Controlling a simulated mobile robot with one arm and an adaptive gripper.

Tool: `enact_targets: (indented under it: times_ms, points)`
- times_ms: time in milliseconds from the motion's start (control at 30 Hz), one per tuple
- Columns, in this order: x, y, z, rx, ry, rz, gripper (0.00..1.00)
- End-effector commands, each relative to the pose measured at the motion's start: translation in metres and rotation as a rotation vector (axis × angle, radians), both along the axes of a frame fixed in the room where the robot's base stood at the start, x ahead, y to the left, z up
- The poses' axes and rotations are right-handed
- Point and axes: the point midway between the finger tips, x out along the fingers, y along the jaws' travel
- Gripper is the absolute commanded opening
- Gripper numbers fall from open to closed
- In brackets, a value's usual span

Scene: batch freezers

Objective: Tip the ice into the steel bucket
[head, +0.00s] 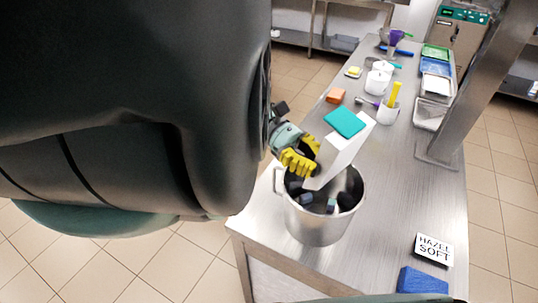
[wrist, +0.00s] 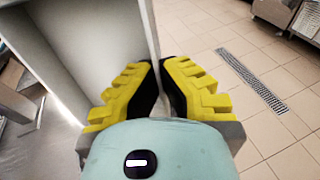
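The steel bucket (head: 318,228) stands on the near part of the steel table, with a loop handle on its left. Several dark and pale blue-grey cubes, apparently ice, lie inside it (head: 331,205). A white box-like container (head: 341,160) is tilted over the bucket's mouth, its lower end at or inside the rim. My gripper (head: 300,163), with yellow fingers, is at the container's left side, above the bucket rim. In the wrist view the fingertips (wrist: 160,84) close on the container's thin wall (wrist: 150,25). Whether ice remains in the container is hidden.
A teal block (head: 345,122) lies behind the container. White tubs (head: 388,114), an orange block (head: 336,96) and trays (head: 432,115) stand farther back. A steel post (head: 470,95) rises at right. A label sign (head: 434,249) and blue cloth (head: 422,281) lie near front right.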

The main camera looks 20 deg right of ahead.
Motion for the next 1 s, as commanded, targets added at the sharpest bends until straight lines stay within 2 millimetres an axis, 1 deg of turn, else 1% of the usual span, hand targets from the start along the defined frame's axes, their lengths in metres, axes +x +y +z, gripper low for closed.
enact_targets:
  times_ms: [33,100,167,233,400,500,567,733,833,900,1000]
  points:
    - [0.006,0.005,0.012,-0.001,0.003,0.023,0.00]
    - [0.005,0.005,0.020,-0.001,0.004,0.022,0.00]
    - [0.006,0.005,0.025,-0.002,0.000,0.021,0.00]
    - [0.005,0.005,0.021,-0.001,0.002,0.020,0.00]
    - [0.005,0.005,-0.002,-0.001,0.003,0.020,0.00]
    - [0.005,0.005,-0.011,0.000,0.003,0.021,0.00]
    - [0.005,0.005,-0.009,0.000,0.003,0.022,0.00]
    - [0.006,0.004,0.014,-0.002,-0.003,0.023,0.00]
    - [0.005,0.005,0.023,0.000,0.001,0.024,0.00]
    - [0.005,0.005,0.019,0.000,0.001,0.024,0.00]
    - [0.005,0.005,0.004,0.001,0.002,0.023,0.00]
